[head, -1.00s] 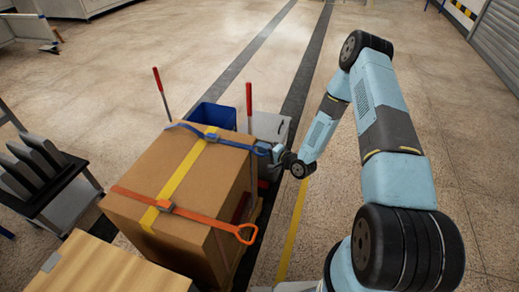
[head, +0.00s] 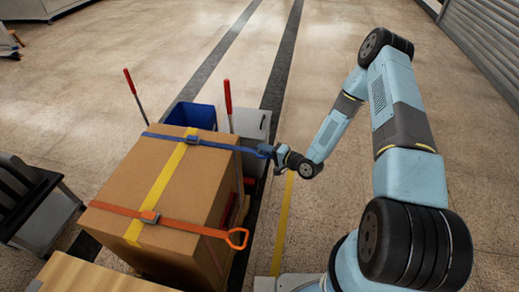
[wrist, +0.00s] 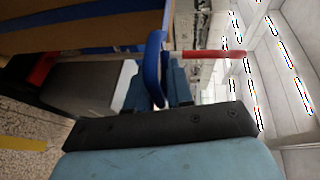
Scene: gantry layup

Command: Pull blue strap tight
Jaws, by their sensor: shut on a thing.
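The blue strap (head: 226,146) runs across the far part of the top of a large cardboard box (head: 190,240), through a buckle (head: 193,140). Its free end stretches nearly straight past the box's right edge to my gripper (head: 280,154). My gripper is shut on the strap's blue end loop. In the wrist view the blue loop (wrist: 152,68) stands up at the fingers. The fingers are partly hidden behind the dark gripper body.
A black rack (head: 18,195) is at left. Floor at right is open.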

